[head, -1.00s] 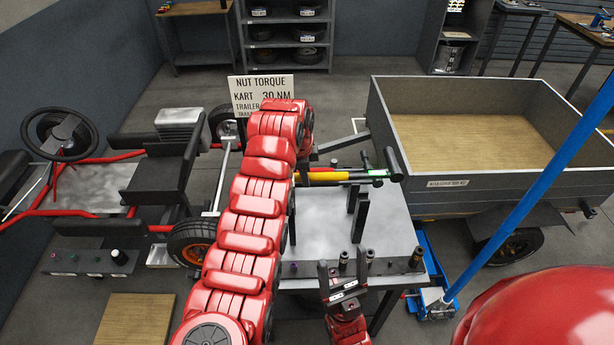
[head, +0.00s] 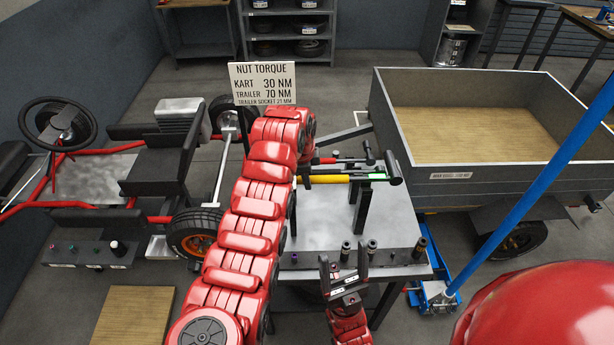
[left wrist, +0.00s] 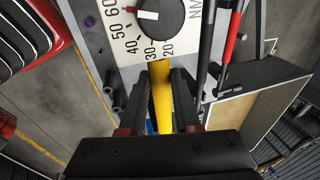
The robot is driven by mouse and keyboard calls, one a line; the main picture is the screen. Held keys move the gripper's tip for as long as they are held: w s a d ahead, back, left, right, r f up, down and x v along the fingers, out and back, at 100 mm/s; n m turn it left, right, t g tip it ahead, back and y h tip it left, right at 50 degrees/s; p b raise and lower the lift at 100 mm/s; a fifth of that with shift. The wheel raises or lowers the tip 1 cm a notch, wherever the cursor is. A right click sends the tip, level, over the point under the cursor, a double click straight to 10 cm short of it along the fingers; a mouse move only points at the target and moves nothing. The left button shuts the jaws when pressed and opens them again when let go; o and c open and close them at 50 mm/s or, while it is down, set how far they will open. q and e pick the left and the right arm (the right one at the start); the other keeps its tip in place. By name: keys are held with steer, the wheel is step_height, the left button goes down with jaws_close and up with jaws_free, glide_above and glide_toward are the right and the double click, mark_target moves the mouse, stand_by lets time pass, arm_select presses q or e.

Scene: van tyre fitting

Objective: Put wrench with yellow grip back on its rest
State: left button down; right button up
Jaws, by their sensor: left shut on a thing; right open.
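The wrench with yellow grip (head: 328,179) lies level across the picture in the head view, with a green band and a black head at its right end. Its yellow grip also shows in the left wrist view (left wrist: 161,95) between the fingers of my left gripper (left wrist: 159,88), which is shut on it. My red left arm hides this gripper in the head view. The rest (head: 361,208) has dark upright posts on the grey table; the wrench passes over their tops, and I cannot tell if it touches. My right gripper (head: 343,275) is open and empty by the table's front edge.
A red-grip wrench (head: 326,161) lies just behind the yellow one. Several dark sockets (head: 345,251) stand along the table's front edge. A torque sign (head: 263,84) stands at the back. A dial (left wrist: 160,18) shows beyond the grip. A trailer (head: 460,177) is at the right.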

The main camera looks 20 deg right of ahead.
arm_select(q)
steer(key=shift+r+b, duration=0.15)
steer(key=shift+b, duration=0.65)
stand_by(0.9)
steer(key=shift+f+b, duration=0.5)
steer(key=shift+b, duration=1.2)
stand_by(1.5)
steer(key=shift+f+b, duration=0.55)
steer(key=shift+f, duration=0.65)
steer(key=c, duration=0.5)
jaws_free()
steer(key=shift+c, duration=0.2)
